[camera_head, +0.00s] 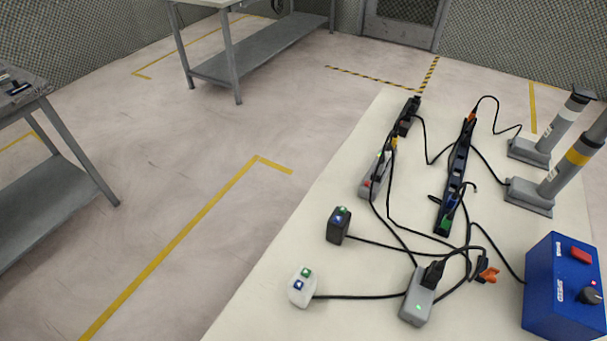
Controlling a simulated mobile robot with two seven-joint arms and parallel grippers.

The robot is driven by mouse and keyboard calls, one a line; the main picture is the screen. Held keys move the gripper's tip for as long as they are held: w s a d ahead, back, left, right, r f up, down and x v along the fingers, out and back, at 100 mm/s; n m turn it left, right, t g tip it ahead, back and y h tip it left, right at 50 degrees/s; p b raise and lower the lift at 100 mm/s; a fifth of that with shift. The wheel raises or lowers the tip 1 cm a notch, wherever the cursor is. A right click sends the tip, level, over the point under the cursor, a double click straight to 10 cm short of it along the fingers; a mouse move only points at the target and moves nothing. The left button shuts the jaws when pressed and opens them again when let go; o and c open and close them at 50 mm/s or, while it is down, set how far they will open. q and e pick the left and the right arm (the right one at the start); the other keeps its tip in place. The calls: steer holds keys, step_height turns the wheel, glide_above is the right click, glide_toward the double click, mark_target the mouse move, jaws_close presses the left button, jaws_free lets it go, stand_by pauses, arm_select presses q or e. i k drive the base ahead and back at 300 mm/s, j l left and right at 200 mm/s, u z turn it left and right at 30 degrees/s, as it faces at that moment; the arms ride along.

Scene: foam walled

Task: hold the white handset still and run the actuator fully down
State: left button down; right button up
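The white handset (302,287) lies on the pale tabletop near its left edge, with a green and a blue button on top. Its black cable runs right toward a grey box (417,300). Two upright actuators stand at the right on grey feet: one with a white band (560,125), behind, and one with a yellow band (577,160), nearer and cut off by the picture edge. I cannot tell from the tangled cables which actuator the white handset drives. Neither of my grippers is in view, and nothing touches the handset.
A black handset (338,225) with similar buttons lies behind the white one. A blue control box (564,290) stands front right. Power strips (458,175), a grey unit (376,175) and crossing cables fill the tabletop's middle. The table (270,300) is bare around its left edge.

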mark_target(298, 286)
steer(key=i+l+u, duration=0.15)
steer(key=u, duration=0.25)
steer(key=i+l+u, duration=0.1)
steer(key=l+u, duration=0.3)
steer(key=i+l+u, duration=0.1)
steer(key=l+u, duration=0.95)
steer(key=u, duration=0.15)
